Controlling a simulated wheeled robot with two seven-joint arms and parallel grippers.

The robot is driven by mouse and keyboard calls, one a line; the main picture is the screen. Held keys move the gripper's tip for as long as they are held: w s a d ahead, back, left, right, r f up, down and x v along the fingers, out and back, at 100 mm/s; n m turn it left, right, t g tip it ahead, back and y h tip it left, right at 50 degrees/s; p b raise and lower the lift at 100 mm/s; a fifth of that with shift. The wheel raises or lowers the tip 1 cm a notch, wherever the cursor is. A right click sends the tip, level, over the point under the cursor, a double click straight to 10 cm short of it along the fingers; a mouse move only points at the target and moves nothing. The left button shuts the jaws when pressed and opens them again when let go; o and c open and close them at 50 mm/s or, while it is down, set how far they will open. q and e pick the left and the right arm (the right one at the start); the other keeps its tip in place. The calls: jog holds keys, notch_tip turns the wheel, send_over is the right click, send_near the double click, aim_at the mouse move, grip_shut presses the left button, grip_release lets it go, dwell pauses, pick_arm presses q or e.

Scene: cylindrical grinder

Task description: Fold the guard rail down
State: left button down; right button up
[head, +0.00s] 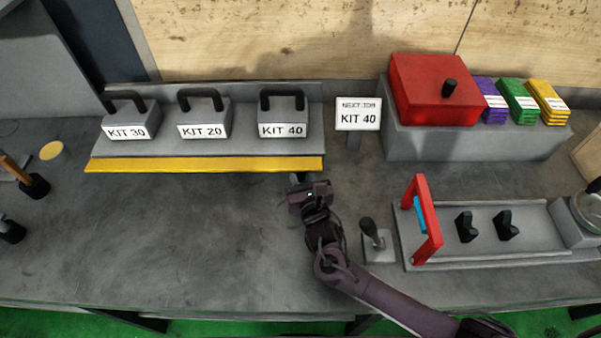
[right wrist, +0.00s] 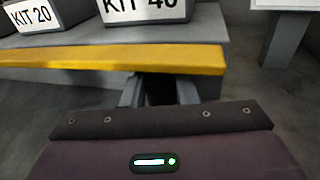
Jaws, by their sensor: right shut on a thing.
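The yellow guard rail (head: 200,164) runs along the front edge of the grey kit shelf, below the three kits. It also crosses the right wrist view (right wrist: 90,59). My right gripper (head: 302,177) is at the rail's front, near its right end. In the right wrist view its fingers (right wrist: 160,92) reach up to the rail's lower edge and are shut on a dark part there. The exact contact is shadowed and partly hidden by the gripper body. My left gripper is not in view.
Kits 30 (head: 127,118), 20 (head: 204,118) and 40 (head: 283,118) stand on the shelf (head: 160,150). A KIT 40 sign (head: 358,114) stands right of it. A joystick (head: 372,232) and a red-handled fixture (head: 427,220) are right of my arm. The bench's left middle is clear.

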jog(key=o, duration=1)
jog(key=shift+s, duration=0.1)
jog(key=v, duration=0.7)
jog(key=shift+s+d+b, duration=0.1)
jog(key=shift+s+b, duration=0.2)
